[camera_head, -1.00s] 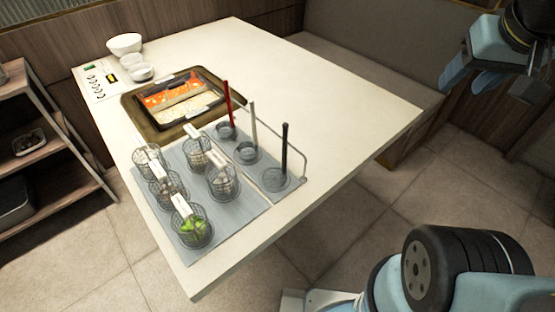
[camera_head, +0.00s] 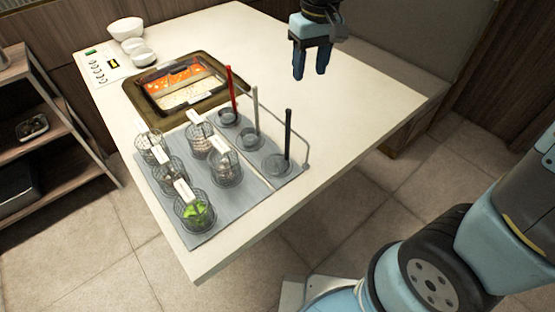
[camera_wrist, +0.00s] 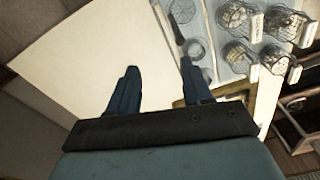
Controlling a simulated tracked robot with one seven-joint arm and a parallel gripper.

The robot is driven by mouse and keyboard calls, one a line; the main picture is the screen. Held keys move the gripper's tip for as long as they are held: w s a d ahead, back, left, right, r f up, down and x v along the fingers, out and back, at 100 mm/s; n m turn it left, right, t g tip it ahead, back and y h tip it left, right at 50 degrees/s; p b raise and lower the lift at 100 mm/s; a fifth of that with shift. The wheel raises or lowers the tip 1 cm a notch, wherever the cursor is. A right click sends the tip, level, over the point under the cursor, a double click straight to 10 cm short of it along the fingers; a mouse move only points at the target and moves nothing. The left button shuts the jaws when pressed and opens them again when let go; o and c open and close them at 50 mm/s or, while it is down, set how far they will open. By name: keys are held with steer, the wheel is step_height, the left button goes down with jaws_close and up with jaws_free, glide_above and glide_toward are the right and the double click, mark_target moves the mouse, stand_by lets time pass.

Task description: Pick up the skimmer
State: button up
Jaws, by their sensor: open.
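Three long-handled tools stand upright in a row along the right part of the grey mat (camera_head: 225,222). One has a red handle (camera_head: 231,88), one a white handle (camera_head: 255,110) and one a black handle (camera_head: 288,135). Each has a round head at its foot; I cannot tell which is the skimmer. My gripper (camera_head: 311,73) is open and empty, above the table's far right part, up and right of the tools. In the wrist view, its fingers (camera_wrist: 159,68) are apart, and round tool heads (camera_wrist: 195,48) lie near the right finger.
Several wire baskets (camera_head: 228,172) with labels stand on the mat's left; one holds green food. A thin metal rail (camera_head: 306,148) runs beside the tools. A brown tray (camera_head: 140,98) with food pans and white bowls (camera_head: 126,28) sit behind. The table's right side is clear.

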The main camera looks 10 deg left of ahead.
steer(key=n, duration=0.1)
glide_above(288, 127)
steer(key=w, duration=0.1)
step_height(288, 127, down, 3)
steer(key=shift+w+r+g, duration=0.1)
steer(key=shift+r+g, duration=0.1)
steer(key=shift+g, duration=0.1)
steer(key=shift+a+f, duration=0.15)
steer(key=shift+f, duration=0.15)
step_height(288, 127, down, 13)
steer(key=shift+f, duration=0.15)
steer(key=shift+c, duration=0.2)
jaws_close()
